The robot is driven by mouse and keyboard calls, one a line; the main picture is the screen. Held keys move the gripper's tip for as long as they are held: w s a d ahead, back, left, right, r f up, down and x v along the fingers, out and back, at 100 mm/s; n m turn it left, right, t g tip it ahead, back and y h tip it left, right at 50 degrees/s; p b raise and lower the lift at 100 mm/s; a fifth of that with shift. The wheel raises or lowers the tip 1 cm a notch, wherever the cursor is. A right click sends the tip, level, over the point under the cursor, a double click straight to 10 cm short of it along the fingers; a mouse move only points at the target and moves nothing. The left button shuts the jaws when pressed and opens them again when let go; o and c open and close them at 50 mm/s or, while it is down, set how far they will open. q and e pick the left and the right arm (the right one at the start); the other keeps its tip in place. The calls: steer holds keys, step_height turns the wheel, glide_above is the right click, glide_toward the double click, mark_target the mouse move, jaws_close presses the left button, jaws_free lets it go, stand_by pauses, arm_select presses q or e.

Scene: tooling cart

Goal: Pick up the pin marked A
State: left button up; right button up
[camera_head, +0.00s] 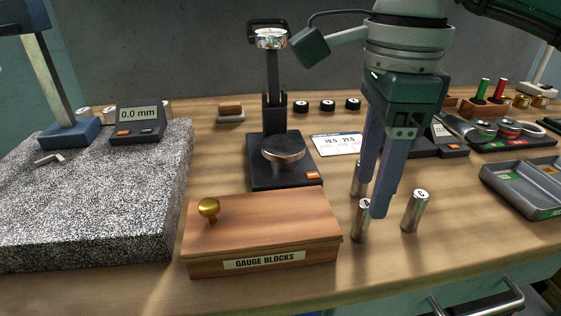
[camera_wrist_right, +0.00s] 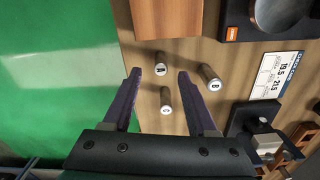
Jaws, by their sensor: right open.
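My right gripper (camera_head: 374,195) is open and points down above the pins. In the wrist view pin A lies between the open fingertips (camera_wrist_right: 159,74); I cannot tell the height gap. Pin C (camera_head: 415,211) stands to the right of A. Pin B (camera_wrist_right: 210,77) is mostly behind a finger in the head view.
The wooden gauge block box (camera_head: 262,250) is close beside pin A. A grey tray (camera_head: 528,187) is at the right, a granite plate (camera_head: 90,225) at the left. The bench's front edge is near.

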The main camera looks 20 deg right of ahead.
mark_target(367, 203)
step_height(367, 203, down, 5)
steer(key=shift+f, duration=0.15)
steer(key=shift+w, duration=0.1)
jaws_close()
stand_by(0.4)
